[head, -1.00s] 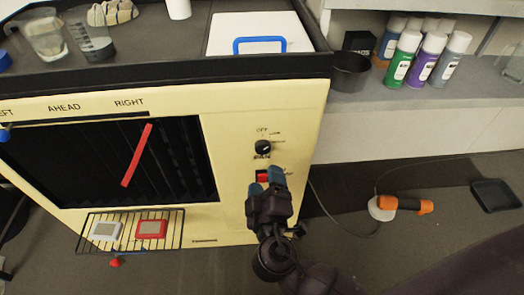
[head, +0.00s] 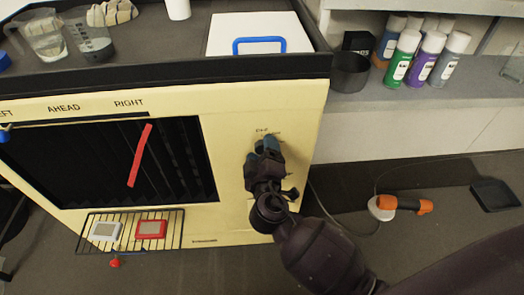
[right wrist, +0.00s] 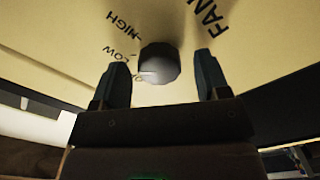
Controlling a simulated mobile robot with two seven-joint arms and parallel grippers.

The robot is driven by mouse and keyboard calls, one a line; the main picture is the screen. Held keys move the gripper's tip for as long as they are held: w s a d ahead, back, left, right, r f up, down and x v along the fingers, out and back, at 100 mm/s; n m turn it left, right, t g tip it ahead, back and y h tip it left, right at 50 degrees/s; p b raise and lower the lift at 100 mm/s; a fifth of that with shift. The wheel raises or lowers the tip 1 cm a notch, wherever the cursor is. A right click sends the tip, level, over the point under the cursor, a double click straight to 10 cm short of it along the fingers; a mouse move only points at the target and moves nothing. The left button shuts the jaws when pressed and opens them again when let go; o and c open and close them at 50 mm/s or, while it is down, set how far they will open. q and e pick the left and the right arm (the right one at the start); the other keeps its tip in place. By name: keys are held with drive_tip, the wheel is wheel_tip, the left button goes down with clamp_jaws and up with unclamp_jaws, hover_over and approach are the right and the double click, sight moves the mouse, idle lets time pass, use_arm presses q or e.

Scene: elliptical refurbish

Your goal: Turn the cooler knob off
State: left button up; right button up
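The cooler (head: 230,220) is a cream unit with a dark louvred grille. Its dark round knob (right wrist: 160,63) shows in the right wrist view, with the marks HIGH and LOW, a partly hidden mark, and the word FAN around it. The knob's pointer seems to face near the LOW and partly hidden marks. My right gripper (head: 264,146) is at the cooler's front and hides the knob in the head view. In the right wrist view, the right gripper (right wrist: 161,80) is open, one finger on each side of the knob, with gaps visible. My left gripper is not in view.
A red strip (head: 140,155) hangs across the grille. A wire rack (head: 90,243) below holds a white and a red device. A shelf with spray cans (head: 403,58) and a dark cup (head: 350,72) is to the right. An orange-handled tool (head: 405,204) lies on the floor.

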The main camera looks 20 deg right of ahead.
drive_tip(key=c, duration=0.9)
drive_tip(key=shift+o, duration=0.2)
drive_tip(key=shift+n, duration=0.4)
drive_tip(key=shift+r+n+p, duration=0.15)
drive_tip(key=shift+n+p, duration=0.65)
drive_tip(key=shift+n, duration=0.1)
drive_tip(key=n+p, duration=0.1)
drive_tip(key=n, duration=0.1)
drive_tip(key=shift+n, duration=0.3)
drive_tip(key=shift+n+p, duration=0.45)
drive_tip(key=shift+n, duration=0.25)
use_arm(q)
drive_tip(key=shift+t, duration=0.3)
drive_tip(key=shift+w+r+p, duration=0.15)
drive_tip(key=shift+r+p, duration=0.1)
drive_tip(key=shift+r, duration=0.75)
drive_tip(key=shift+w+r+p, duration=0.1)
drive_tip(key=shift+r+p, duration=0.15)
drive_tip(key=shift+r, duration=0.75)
use_arm(e)
drive_tip(key=shift+f+n, duration=0.2)
drive_tip(key=shift+n, duration=1)
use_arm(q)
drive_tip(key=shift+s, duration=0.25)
use_arm(e)
drive_tip(key=shift+f, duration=0.1)
